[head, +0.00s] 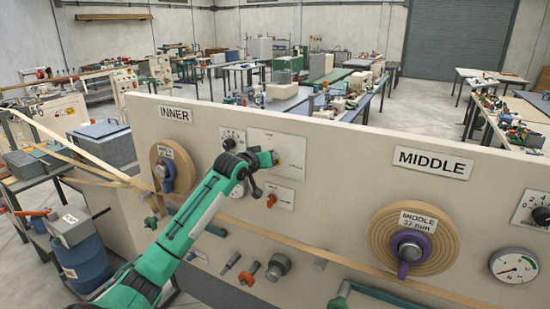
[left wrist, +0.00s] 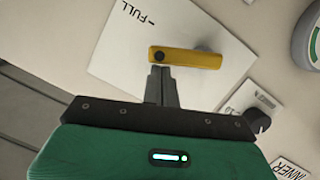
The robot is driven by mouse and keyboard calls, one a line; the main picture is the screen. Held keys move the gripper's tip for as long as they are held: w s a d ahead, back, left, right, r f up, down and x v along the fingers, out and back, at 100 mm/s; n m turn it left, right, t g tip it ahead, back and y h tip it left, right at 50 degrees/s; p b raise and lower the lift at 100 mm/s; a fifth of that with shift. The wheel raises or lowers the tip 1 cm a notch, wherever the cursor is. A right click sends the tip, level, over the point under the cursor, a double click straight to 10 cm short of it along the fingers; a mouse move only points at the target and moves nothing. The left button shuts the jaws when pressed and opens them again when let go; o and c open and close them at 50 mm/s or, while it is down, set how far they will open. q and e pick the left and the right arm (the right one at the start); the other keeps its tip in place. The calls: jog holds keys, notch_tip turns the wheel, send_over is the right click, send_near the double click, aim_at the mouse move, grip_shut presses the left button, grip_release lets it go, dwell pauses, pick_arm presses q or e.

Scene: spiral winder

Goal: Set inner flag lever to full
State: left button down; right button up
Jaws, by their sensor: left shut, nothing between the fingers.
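The inner flag lever (left wrist: 190,58) is a yellow bar with a black dot at one end, on a white plate (left wrist: 110,60) in the left wrist view. The word FULL with a dash (left wrist: 137,14) shows upside down on that plate. My left gripper (left wrist: 160,72) is shut and empty, its fingertips right at the lever's dotted end; I cannot tell whether they touch. In the head view my left gripper (head: 272,158) is in front of the white plate (head: 290,142) right of the INNER sign (head: 175,114) and hides most of the lever. My right gripper is not in view.
A selector knob (head: 230,143) is left of the plate and a red switch (head: 271,200) below it. The inner spool (head: 160,160) is further left, the MIDDLE spool (head: 440,238) to the right. A pale strip (head: 345,260) crosses the panel low down.

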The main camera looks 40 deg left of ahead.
pick_arm(q)
jog(key=f+m, duration=0.1)
jog(key=m, duration=0.1)
jog(key=d+f+m+y, duration=0.1)
jog(key=shift+w+d+m, duration=0.15)
jog(key=shift+w+m, duration=0.05)
jog(key=shift+m, duration=0.2)
jog(key=shift+f, duration=0.1)
dwell(0.5)
jog(key=s+d+r, duration=0.2)
jog(key=s+r, duration=0.4)
jog(key=s, duration=0.3)
jog(key=shift+s+d+r+b, duration=0.15)
jog(key=shift+s+r+b, duration=0.05)
jog(key=shift+b, duration=0.2)
